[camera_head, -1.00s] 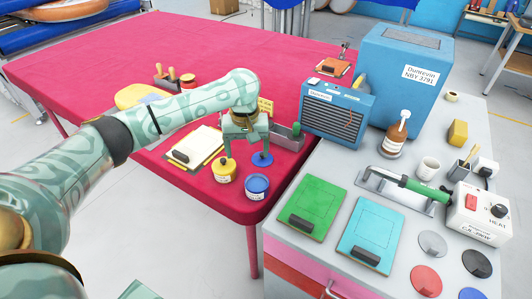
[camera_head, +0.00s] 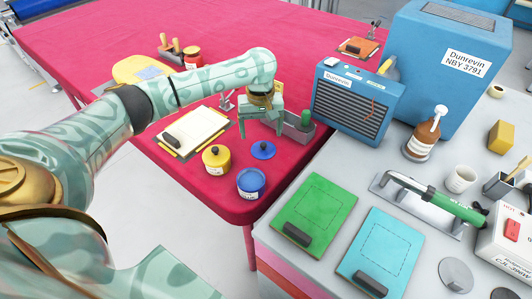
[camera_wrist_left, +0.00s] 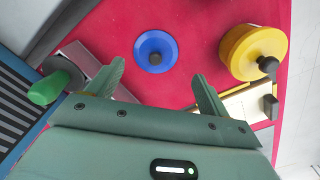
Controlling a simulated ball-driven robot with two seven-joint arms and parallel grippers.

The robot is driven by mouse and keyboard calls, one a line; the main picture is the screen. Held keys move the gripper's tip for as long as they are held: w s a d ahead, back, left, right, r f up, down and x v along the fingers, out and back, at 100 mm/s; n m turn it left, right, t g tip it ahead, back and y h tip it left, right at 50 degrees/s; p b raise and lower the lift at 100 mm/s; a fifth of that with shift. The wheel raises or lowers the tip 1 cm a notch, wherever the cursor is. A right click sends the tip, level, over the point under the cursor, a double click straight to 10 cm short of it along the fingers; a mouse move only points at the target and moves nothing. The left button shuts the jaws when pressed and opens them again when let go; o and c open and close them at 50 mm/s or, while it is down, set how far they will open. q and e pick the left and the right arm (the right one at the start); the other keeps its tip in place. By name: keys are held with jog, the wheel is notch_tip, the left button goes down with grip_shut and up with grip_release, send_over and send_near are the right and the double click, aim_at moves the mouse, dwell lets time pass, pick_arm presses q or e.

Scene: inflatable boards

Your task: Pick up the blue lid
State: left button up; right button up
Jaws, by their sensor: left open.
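The blue lid (camera_head: 263,151), a round disc with a dark knob, lies flat on the red-covered table. In the wrist view the lid (camera_wrist_left: 156,50) lies just beyond my left fingertips, roughly centred between them. My left gripper (camera_head: 262,129) is open and empty, fingers pointing down, above and slightly behind the lid in the head view. In the wrist view my left gripper (camera_wrist_left: 158,76) shows both fingers apart, with nothing between them. My right gripper is not in view.
A blue pot (camera_head: 251,183) and a yellow lidded pot (camera_head: 216,160) stand close to the lid. A grey tray (camera_head: 299,131) with a green-handled tool is right of the gripper. A clipboard (camera_head: 194,131) lies left. Blue heater (camera_head: 352,106) stands further right.

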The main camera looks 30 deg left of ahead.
aim_at(263, 144)
pick_arm(q)
jog(key=shift+f, duration=0.65)
jog(key=f+b, duration=0.4)
jog(key=f, duration=0.1)
jog(key=shift+w+d+f+b, duration=0.1)
jog(key=shift+w+f+b, duration=0.1)
jog(key=shift+w+b, duration=0.2)
jog(key=shift+s+r, duration=0.1)
jog(key=shift+r, duration=0.15)
jog(key=shift+s, duration=0.1)
grip_shut()
